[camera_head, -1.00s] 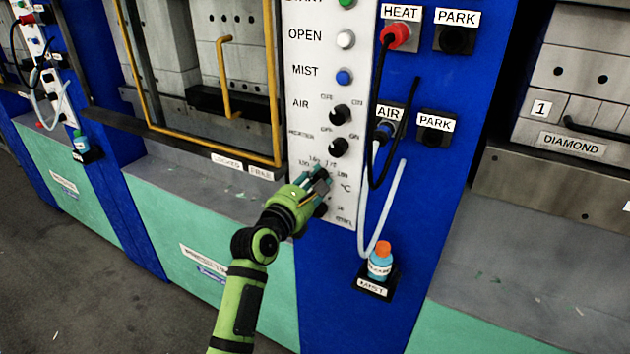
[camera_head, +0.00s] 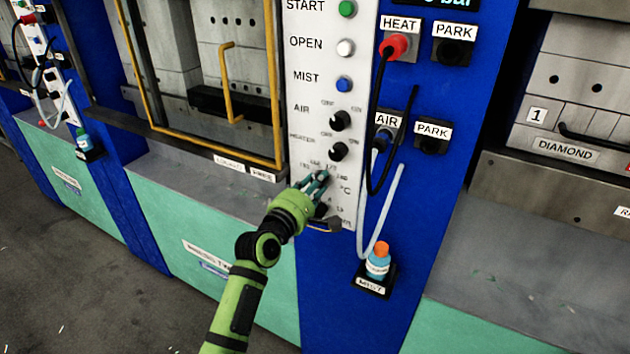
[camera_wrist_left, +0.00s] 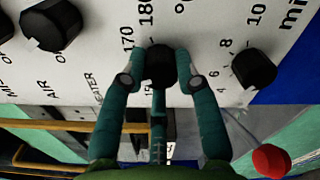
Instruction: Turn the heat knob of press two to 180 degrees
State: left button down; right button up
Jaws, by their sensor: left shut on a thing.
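The heat knob (camera_wrist_left: 159,66) is a black knob on the white control panel (camera_head: 308,112). In the left wrist view it sits between the two teal fingers of my left gripper (camera_wrist_left: 158,76), which is shut on it. Numbers around it include 170 and 180, with °C beyond. In the head view my left gripper (camera_head: 315,184) reaches the lower panel, and its fingers mostly hide the knob. The knob's pointer cannot be made out. My right gripper is not in view.
Above are the heater knob (camera_head: 338,151) and air knob (camera_head: 340,121). A minutes knob (camera_wrist_left: 255,69) is close beside in the wrist view. To the right hang hoses and a black cable (camera_head: 374,130), above a blue mist bottle (camera_head: 378,262).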

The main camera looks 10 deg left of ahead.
pick_arm(q)
jog(key=shift+f+m+p, duration=0.1)
jog(key=shift+m+p, duration=1)
jog(key=shift+m, duration=7.7)
jog(key=shift+f, duration=0.1)
jog(key=c, duration=0.9)
grip_release()
jog(key=shift+d, duration=0.1)
jog(key=v, duration=1.2)
